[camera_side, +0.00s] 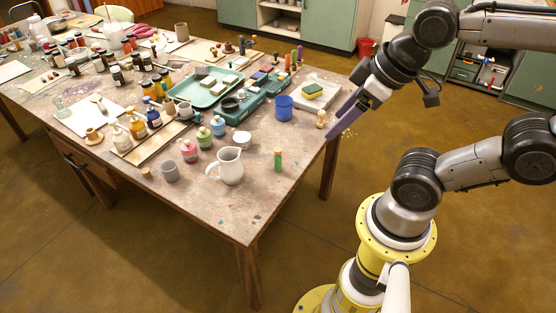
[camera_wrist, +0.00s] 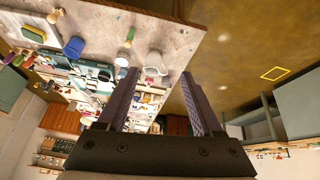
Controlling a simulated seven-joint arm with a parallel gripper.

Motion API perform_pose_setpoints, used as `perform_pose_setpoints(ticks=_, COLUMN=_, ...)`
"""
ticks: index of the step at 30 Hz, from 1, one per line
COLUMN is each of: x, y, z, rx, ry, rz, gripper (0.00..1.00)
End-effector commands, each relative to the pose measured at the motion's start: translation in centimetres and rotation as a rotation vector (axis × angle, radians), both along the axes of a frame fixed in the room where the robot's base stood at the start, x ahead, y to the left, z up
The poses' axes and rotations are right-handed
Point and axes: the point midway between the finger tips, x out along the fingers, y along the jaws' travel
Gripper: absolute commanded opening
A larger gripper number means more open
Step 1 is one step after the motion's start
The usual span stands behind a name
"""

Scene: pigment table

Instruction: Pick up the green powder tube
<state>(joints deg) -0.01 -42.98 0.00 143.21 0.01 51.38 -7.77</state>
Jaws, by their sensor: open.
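The green powder tube (camera_side: 278,161) stands upright near the right edge of the table, to the right of the white pitcher (camera_side: 230,168). In the wrist view, a small green tube (camera_wrist: 129,36) shows beyond the fingers, up and left of them, near the pitcher (camera_wrist: 154,65). My gripper (camera_side: 332,133) is open and empty, with its long purple-grey fingers beside the table's right edge, up and right of the tube. Both fingers (camera_wrist: 158,77) show apart in the wrist view, with nothing between them.
A wooden stamp-like piece (camera_side: 321,118) stands close to my fingers. Several bottles and trays crowd the table farther left and back. The tabletop in front of the tube is clear.

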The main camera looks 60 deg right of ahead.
Motion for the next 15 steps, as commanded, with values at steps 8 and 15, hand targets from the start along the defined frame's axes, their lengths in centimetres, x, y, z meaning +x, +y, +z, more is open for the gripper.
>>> perform_pose_setpoints(ticks=8, x=4.3, y=-0.3, z=2.7, rx=-0.29, ry=-0.022, rz=0.504, gripper=0.68)
perform_pose_setpoints(ticks=15, x=11.7, y=-2.3, z=1.4, rx=-0.497, ry=0.101, rz=0.961, gripper=0.68)
